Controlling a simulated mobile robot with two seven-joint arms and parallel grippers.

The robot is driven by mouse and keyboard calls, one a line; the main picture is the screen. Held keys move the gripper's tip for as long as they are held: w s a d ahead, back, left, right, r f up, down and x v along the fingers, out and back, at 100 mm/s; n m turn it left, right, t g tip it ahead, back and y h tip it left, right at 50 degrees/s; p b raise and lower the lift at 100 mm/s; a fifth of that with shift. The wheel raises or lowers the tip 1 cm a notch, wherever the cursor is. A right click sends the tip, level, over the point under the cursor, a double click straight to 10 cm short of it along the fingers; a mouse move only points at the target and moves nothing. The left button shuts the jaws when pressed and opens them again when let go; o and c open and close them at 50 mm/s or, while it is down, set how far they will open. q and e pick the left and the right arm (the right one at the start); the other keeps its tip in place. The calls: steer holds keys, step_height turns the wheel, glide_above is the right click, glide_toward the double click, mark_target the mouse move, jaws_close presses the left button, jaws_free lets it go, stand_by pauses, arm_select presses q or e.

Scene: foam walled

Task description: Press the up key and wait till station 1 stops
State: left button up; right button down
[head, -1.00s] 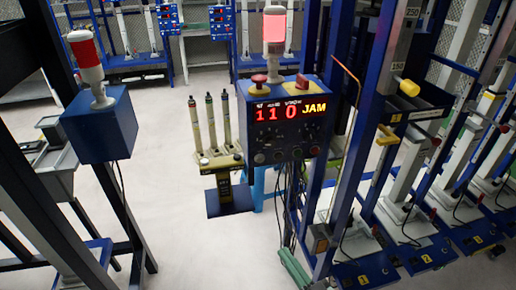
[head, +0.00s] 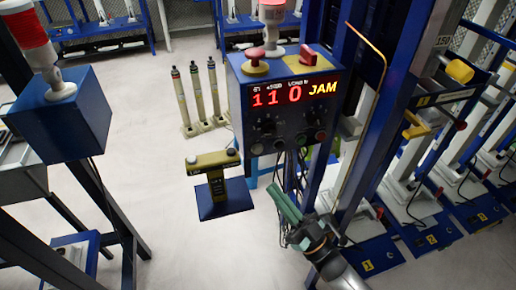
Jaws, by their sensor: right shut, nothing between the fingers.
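The blue control box (head: 285,105) hangs in the middle, its red display (head: 292,93) reading 110 and JAM. Small knobs and buttons (head: 283,141) line its lower face. A yellow two-button key unit (head: 212,160) stands on a post left of and below the box; I cannot read which button is the up key. Station 1 (head: 367,265), with a yellow number plate on a blue base, is at the lower right. My right gripper (head: 284,203), with green fingers, is shut and empty below the box, apart from the key unit. My left gripper is out of view.
A red mushroom button (head: 256,60) and a red switch (head: 306,55) sit on top of the box. Blue frame posts (head: 360,120) stand close right of it. Another blue box (head: 60,113) with a red lamp is at the left.

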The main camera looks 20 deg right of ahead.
steer(key=b, duration=0.4)
glide_toward(258, 150)
steer(key=w+a+r, duration=0.1)
steer(key=a+r, duration=0.3)
steer(key=shift+w+d+r, duration=0.1)
steer(key=shift+w+d, duration=0.05)
steer(key=shift+w, duration=0.6)
steer(key=shift+w, duration=0.15)
stand_by(1.0)
steer(key=shift+w, duration=0.3)
